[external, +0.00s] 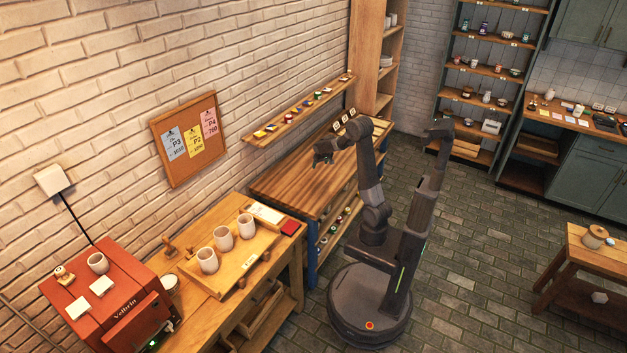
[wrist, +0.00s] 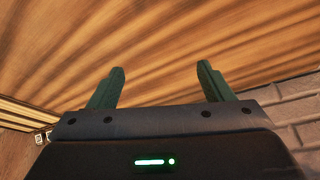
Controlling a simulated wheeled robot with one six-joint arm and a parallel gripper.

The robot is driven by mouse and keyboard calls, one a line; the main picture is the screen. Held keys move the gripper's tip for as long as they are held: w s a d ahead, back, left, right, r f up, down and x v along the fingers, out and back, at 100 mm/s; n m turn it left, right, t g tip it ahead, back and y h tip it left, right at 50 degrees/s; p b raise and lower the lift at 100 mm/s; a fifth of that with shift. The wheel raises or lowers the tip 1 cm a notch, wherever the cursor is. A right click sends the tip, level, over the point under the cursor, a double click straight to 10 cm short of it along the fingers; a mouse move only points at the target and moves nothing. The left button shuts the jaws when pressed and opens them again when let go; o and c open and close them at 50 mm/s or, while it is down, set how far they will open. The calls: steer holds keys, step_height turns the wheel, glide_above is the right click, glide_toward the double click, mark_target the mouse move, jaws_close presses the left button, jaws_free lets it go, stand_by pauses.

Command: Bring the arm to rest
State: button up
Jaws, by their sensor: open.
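Striped wood fills most of the wrist view behind the fingers. My arm is bent, with its upper part raised and the forearm reaching left toward the brick wall. The gripper appears clear of the bench top.
A narrow shelf (external: 300,108) with small coloured items runs along the wall behind the bench. A lower table to the left holds a tray (external: 212,287) with three cups. A red machine (external: 115,290) stands at far left. A small wooden table (external: 590,250) is at right. Open floor lies between.

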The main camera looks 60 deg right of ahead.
steer(key=shift+f, duration=1.45)
